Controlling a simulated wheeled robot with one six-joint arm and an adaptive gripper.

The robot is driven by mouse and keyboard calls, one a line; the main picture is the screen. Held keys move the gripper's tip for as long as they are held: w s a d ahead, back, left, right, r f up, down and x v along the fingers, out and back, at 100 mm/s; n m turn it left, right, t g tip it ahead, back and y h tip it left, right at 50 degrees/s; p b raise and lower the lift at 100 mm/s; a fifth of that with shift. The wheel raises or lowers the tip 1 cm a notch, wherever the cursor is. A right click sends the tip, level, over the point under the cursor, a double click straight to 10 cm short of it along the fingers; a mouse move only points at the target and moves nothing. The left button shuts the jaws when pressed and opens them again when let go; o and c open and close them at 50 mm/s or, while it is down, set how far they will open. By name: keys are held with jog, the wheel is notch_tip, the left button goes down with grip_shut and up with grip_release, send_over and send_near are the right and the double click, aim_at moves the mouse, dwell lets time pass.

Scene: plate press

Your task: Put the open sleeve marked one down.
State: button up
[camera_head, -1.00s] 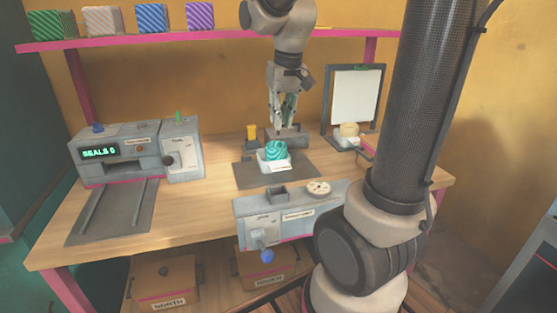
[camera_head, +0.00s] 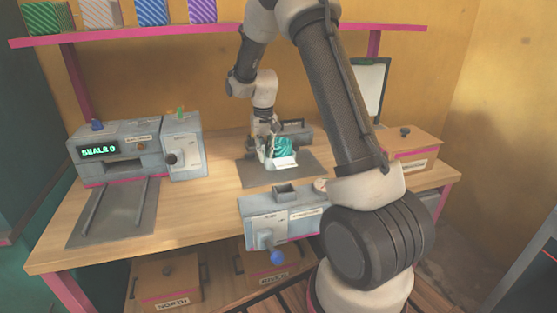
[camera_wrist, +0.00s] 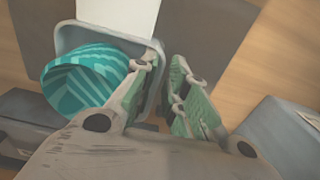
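A pale open-topped sleeve (camera_head: 281,168) with a white label sits on the dark mat (camera_head: 311,171) at the middle of the bench. A teal striped rounded thing (camera_head: 283,146) is inside it. The number on the label is too small to read. In the wrist view the sleeve's rim (camera_wrist: 62,38) and the striped thing (camera_wrist: 85,75) are close. My gripper (camera_head: 268,148) is low at the sleeve. Its fingers (camera_wrist: 163,85) lie either side of one sleeve wall, with a narrow gap showing between them, so it looks partly open.
The seal machine (camera_head: 120,150) with a grey track stands at the left. A grey unit with a blue knob (camera_head: 275,257) stands in front of the mat. A lidded wooden box (camera_head: 408,146) is at the right. My arm covers part of the bench's right side.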

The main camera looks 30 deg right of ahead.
notch_tip(320, 180, down, 2)
jog(key=shift+f, duration=0.1)
jog(key=shift+c, duration=0.3)
grip_shut()
notch_tip(320, 180, up, 10)
jog(key=shift+f, duration=0.1)
